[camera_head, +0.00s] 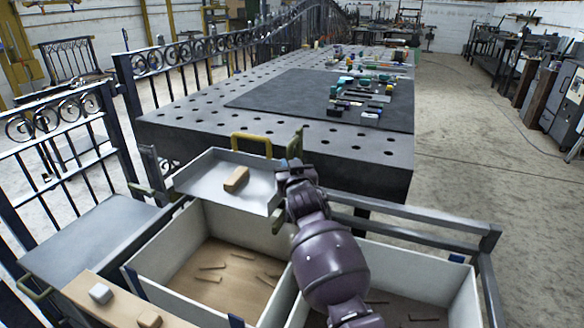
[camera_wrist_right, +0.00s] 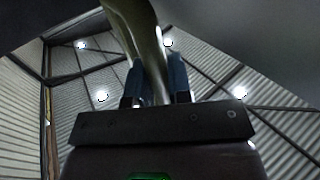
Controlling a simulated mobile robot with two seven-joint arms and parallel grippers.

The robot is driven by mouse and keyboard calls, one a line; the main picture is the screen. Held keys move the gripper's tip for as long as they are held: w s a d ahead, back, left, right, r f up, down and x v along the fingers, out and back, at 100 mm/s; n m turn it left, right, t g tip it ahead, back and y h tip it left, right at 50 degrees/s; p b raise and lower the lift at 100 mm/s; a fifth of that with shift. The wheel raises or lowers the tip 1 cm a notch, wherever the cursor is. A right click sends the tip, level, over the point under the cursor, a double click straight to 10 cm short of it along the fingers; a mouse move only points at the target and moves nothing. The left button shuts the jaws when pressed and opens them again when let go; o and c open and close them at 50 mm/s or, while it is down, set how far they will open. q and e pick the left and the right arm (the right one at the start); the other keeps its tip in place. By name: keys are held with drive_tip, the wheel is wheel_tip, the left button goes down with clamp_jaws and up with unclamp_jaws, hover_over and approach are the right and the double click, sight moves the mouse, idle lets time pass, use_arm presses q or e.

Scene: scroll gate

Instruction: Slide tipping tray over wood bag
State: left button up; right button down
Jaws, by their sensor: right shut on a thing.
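The tipping tray (camera_head: 205,175) is a shallow light grey tray with a tan wood block (camera_head: 236,179) on it. It sits above the back of the left white-walled bin, with a yellow handle (camera_head: 252,138) at its far side. That bin (camera_head: 160,257) has a tan bottom with several small wood pieces and looks like the wood bag. My right gripper (camera_head: 293,172) is at the tray's right edge, shut on an olive handle (camera_head: 296,145). In the right wrist view, the blue fingers (camera_wrist_right: 155,85) close around an olive bar (camera_wrist_right: 140,35). My left gripper is not in view.
A second bin (camera_head: 425,270) with a dark bottom is to the right, partly behind my arm. A grey plate (camera_head: 90,240) and a wooden board (camera_head: 125,302) with blocks lie at left. A perforated steel table (camera_head: 270,130) stands behind the tray, and railings run along the left.

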drive_tip(key=shift+a+r, duration=0.2)
drive_tip(key=c, duration=1.4)
unclamp_jaws()
drive_tip(key=shift+c, duration=0.2)
drive_tip(key=o, duration=0.4)
drive_tip(key=shift+w+a+f, duration=0.1)
drive_tip(key=shift+a, duration=0.1)
drive_tip(key=shift+c, duration=0.2)
drive_tip(key=shift+d, duration=0.15)
